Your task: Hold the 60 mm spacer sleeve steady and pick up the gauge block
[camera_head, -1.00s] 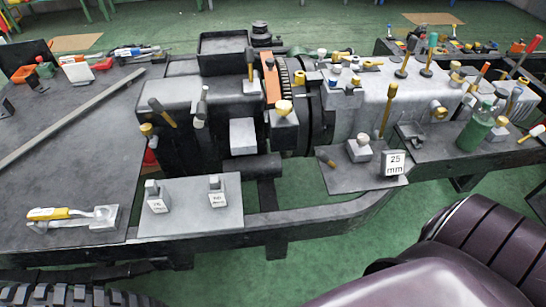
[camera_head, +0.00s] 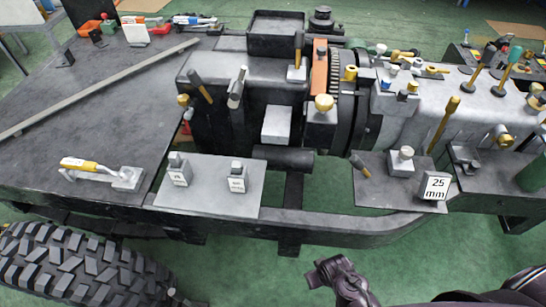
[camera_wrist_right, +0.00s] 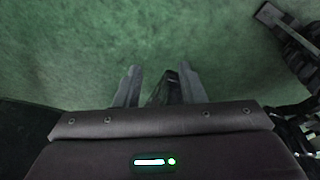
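A pale block marked 25 mm (camera_head: 434,187) stands on a dark plate (camera_head: 385,190) at the right of the chassis in the head view. It looks like the gauge block. Two small grey labelled blocks, a left one (camera_head: 179,170) and a right one (camera_head: 237,177), stand on a light grey plate; their labels are too small to read. I cannot pick out the 60 mm spacer sleeve for sure. My right gripper (camera_wrist_right: 160,72) shows in its wrist view with its fingers apart and nothing between them, above green floor. My left gripper is not clearly in view.
A knobbed grey block (camera_head: 401,162) stands left of the 25 mm block. A yellow-handled clamp (camera_head: 100,172) lies on the left deck. A tyre (camera_head: 75,270) is at lower left. A dark jointed part (camera_head: 340,278) shows at the bottom, over otherwise open green floor.

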